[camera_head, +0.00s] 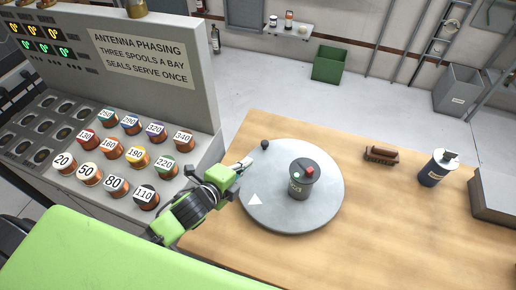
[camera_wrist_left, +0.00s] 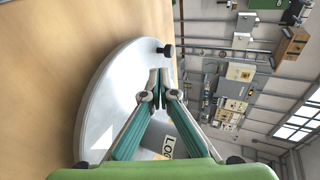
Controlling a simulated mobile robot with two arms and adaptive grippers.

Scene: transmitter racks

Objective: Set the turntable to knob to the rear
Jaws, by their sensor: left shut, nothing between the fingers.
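The turntable (camera_head: 322,208) is a round grey disc on the wooden table, with a white arrow mark near its left edge. Its small black knob (camera_head: 264,145) stands at the far-left rim; it also shows in the left wrist view (camera_wrist_left: 166,49), just beyond my fingertips. A dark grey canister (camera_head: 299,186) with a red spot on top stands upright on the disc; its label is partly hidden in the wrist view (camera_wrist_left: 168,133). My left gripper (camera_head: 246,162) is shut and empty over the disc's left rim, short of the knob and apart from it. My right gripper is out of view.
A console with several numbered spools (camera_head: 113,150) stands left of the table (camera_head: 385,235). A brown block (camera_head: 381,155), a dark canister (camera_head: 436,168) and a grey box (camera_head: 494,196) sit on the right. The table's front right is clear.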

